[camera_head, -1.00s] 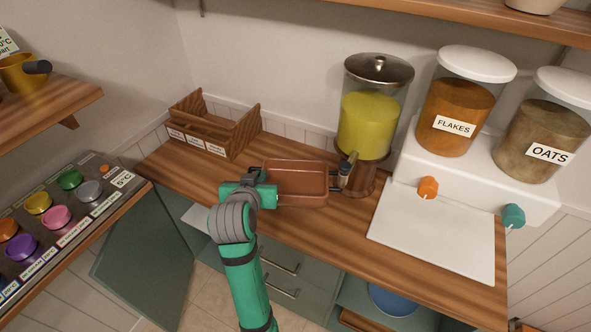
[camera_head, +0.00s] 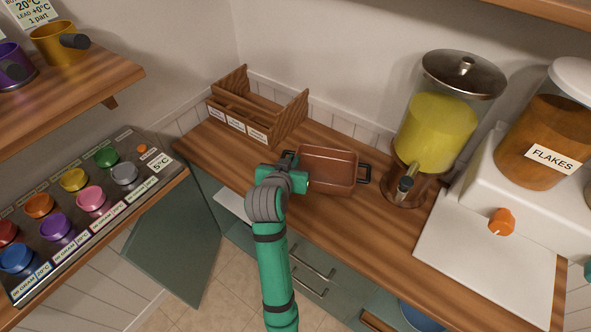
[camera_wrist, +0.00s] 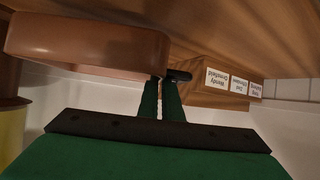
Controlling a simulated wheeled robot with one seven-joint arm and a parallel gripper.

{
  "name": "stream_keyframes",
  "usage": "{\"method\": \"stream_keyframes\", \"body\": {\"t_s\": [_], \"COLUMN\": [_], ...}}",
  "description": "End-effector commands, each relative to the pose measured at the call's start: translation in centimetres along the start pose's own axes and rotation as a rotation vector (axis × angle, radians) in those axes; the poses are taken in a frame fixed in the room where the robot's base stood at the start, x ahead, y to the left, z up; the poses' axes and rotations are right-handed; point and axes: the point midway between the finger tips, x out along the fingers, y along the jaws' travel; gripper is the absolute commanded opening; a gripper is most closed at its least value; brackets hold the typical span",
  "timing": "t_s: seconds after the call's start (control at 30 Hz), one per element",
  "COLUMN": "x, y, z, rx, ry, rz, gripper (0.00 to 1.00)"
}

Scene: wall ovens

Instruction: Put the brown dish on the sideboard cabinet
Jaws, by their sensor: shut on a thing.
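The brown dish (camera_head: 328,168) is a rectangular pan with a dark handle at each end. It is at the wooden top of the sideboard cabinet (camera_head: 375,228), between the wooden organizer and the yellow dispenser. My gripper (camera_head: 293,172) is at the dish's left end and shut on its near handle. In the wrist view the dish (camera_wrist: 85,42) appears upside down, with the gripper fingers (camera_wrist: 162,92) closed at its handle. I cannot tell whether the dish's base touches the top.
A wooden organizer (camera_head: 258,108) stands behind the dish to the left. A dispenser with yellow contents (camera_head: 438,125) stands to the right, beside a white cereal stand (camera_head: 485,245). Bare wood lies in front of the dish. A cabinet door (camera_head: 172,245) hangs open at the lower left.

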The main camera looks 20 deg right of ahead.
Motion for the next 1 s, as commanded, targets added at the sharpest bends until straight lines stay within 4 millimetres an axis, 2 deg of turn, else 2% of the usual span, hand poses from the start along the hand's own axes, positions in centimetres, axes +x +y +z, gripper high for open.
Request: {"method": "stream_keyframes", "body": {"t_s": [0.37,0.73,0.8,0.83,1.0], "x": [1.7,1.9,1.9,1.9,1.9], "y": [0.0,-0.1,-0.1,-0.1,-0.1], "z": [3.1,3.4,3.5,3.5,3.5], "rx": [-0.001,0.000,0.000,0.000,0.000], "ry": [0.002,0.003,0.000,0.000,0.000], "rz": [0.001,0.000,0.000,0.000,0.000], "gripper": [0.00,0.00,0.20,0.24,0.24]}}
